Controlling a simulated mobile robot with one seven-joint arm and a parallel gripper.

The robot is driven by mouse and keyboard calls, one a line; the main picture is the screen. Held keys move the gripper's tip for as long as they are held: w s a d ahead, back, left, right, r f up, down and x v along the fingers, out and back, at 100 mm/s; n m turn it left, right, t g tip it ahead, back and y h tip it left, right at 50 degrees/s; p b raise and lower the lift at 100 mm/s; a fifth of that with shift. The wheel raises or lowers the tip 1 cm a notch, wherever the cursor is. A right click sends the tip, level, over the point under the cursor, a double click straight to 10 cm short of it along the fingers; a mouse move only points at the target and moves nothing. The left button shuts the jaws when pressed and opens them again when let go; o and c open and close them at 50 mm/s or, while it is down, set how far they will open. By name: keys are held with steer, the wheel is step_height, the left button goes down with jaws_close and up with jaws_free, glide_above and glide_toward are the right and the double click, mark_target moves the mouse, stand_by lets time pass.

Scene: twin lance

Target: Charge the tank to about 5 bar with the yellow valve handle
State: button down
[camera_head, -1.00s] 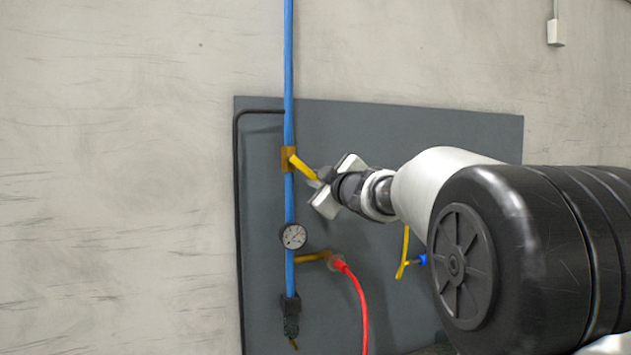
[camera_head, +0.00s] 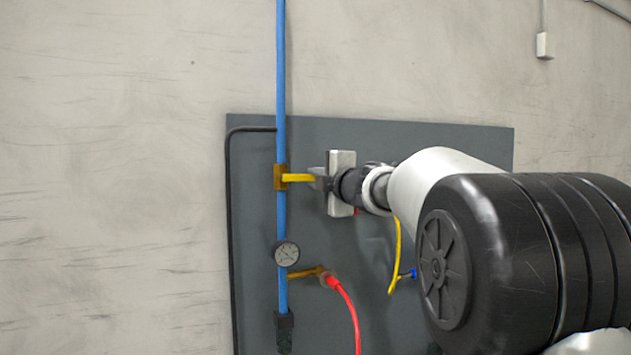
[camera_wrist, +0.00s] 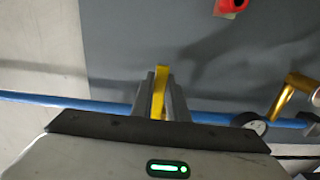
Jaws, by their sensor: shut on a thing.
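The yellow valve handle (camera_head: 298,178) sticks out to the right from a brass valve body (camera_head: 280,177) on the vertical blue pipe (camera_head: 281,225). It lies about level, square to the pipe. My gripper (camera_head: 316,178) is shut on the outer part of the handle. In the wrist view the handle (camera_wrist: 159,92) sits between the two fingers of my gripper (camera_wrist: 160,95). The round pressure gauge (camera_head: 286,253) is on the pipe below the valve; its needle is too small to read. No tank can be made out.
A dark grey panel (camera_head: 400,134) backs the pipework. A brass outlet (camera_head: 306,273) with a red hose (camera_head: 346,301) lies below my gripper. A yellow hose (camera_head: 396,255) with a blue fitting hangs to the right, partly behind my arm. The wall at left is clear.

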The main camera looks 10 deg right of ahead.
steer(key=shift+r+n, duration=0.25)
steer(key=shift+n, duration=0.05)
steer(key=c, duration=1.7)
jaws_free()
steer(key=shift+f, duration=0.1)
steer(key=s+d, duration=0.1)
steer(key=s, duration=0.4)
steer(key=s+d, duration=0.1)
steer(key=s, duration=0.5)
steer(key=s+d+b, duration=0.1)
steer(key=s, duration=0.5)
steer(key=shift+s+d, duration=0.1)
steer(key=shift+s, duration=0.05)
